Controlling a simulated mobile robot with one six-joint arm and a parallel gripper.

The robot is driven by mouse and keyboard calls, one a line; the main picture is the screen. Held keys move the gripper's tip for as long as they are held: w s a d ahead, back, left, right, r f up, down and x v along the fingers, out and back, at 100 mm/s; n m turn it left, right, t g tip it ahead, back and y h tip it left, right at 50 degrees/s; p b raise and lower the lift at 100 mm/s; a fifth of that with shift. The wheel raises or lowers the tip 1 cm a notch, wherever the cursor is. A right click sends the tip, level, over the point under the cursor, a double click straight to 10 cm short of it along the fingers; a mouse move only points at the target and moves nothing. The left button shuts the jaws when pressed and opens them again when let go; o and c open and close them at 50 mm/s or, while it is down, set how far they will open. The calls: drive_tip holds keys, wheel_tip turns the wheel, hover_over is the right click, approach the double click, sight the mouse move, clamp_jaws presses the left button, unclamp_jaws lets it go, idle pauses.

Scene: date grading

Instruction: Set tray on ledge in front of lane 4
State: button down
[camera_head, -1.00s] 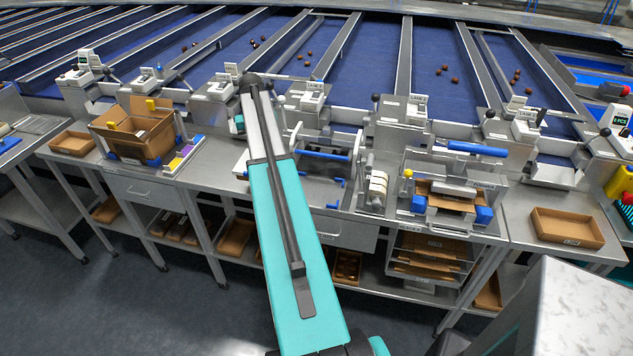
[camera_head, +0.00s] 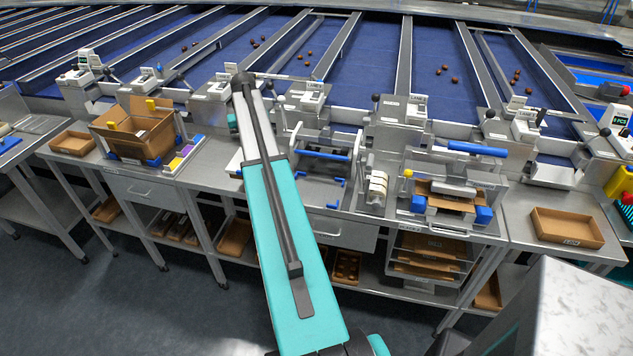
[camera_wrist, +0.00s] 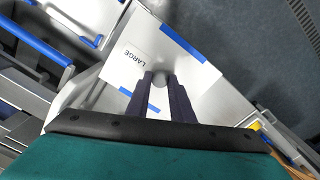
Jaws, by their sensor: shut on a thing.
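My gripper (camera_wrist: 160,90) has its two dark fingers close together in the wrist view, shut on a small rounded grey piece (camera_wrist: 160,77). A pale panel (camera_wrist: 178,58) marked LARGE, with blue strips on its edges, lies beyond and beneath the fingertips. I cannot tell whether the grey piece belongs to this panel or to a tray. In the head view my teal arm hides the gripper and what it holds. A brown cardboard tray (camera_head: 565,241) sits on the right bench, and another (camera_head: 73,150) on the left bench.
An open cardboard box (camera_head: 135,143) stands left of my arm. A blue-handled bar frame (camera_head: 322,155), a roll holder (camera_head: 376,190) and a clear-sided bin (camera_head: 480,165) stand to the right. Blue lanes (camera_head: 365,75) with metal dividers and scattered dates lie behind.

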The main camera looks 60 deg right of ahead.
sight(236, 157)
drive_tip(key=shift+w+a, duration=0.35)
drive_tip(key=shift+w, duration=0.85)
drive_tip(key=shift+w+a, duration=0.3)
drive_tip(key=shift+w, duration=0.85)
drive_tip(key=shift+w+a, duration=0.35)
drive_tip(key=shift+w, duration=0.85)
drive_tip(key=shift+f+b, duration=0.8)
drive_tip(key=shift+f, duration=1.85)
drive_tip(key=c, duration=1.5)
unclamp_jaws()
drive_tip(key=shift+r, duration=0.1)
drive_tip(key=shift+r+p, duration=2.15)
drive_tip(key=shift+r, duration=2.3)
